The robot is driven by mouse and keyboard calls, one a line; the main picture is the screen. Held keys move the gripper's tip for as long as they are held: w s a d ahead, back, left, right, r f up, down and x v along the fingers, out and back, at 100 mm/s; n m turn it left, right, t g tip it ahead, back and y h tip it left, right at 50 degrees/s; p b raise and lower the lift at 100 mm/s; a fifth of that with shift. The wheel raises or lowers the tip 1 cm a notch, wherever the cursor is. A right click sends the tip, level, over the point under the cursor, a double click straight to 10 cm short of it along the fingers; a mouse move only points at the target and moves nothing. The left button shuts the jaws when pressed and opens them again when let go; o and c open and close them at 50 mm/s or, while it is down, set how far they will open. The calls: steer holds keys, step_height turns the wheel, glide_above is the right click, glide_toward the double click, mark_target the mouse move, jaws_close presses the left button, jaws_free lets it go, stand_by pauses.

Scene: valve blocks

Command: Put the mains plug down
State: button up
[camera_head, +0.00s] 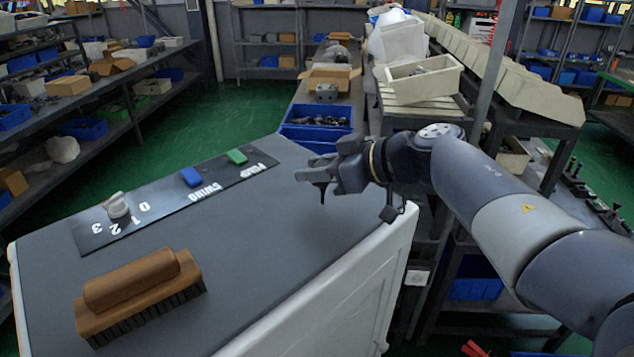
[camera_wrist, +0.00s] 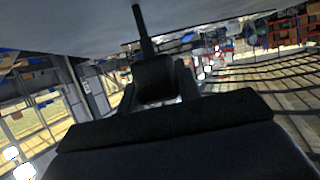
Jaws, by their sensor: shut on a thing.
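My gripper (camera_head: 322,172) is above the right part of the grey cabinet top (camera_head: 250,260). It is shut on a small black mains plug (camera_head: 323,190), whose thin dark part points down toward the surface; whether it touches the surface I cannot tell. In the wrist view the black plug (camera_wrist: 153,80) sits between the fingers, with a thin dark part rising from it in the picture. Most of the plug is hidden by the fingers in the head view.
A black panel (camera_head: 165,212) with a rotary knob (camera_head: 117,206), a blue block (camera_head: 190,176) and a green block (camera_head: 236,157) lies on the cabinet top. A wooden brush (camera_head: 140,290) lies at the front left. The top's middle is clear. A blue crate (camera_head: 316,118) stands behind.

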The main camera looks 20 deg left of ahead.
mark_target(317, 201)
steer(key=shift+f, duration=1.5)
steer(key=shift+f, duration=0.3)
steer(key=shift+f, duration=0.35)
steer(key=o, duration=1)
steer(key=shift+d+f, duration=0.1)
steer(key=shift+f, duration=0.1)
steer(key=shift+o, duration=0.2)
steer(key=shift+r, duration=0.2)
steer(key=v, duration=0.4)
steer(key=r+v, duration=0.1)
steer(key=v, duration=0.3)
steer(key=b+v, duration=0.1)
steer(key=v, duration=0.3)
steer(key=shift+r, duration=0.25)
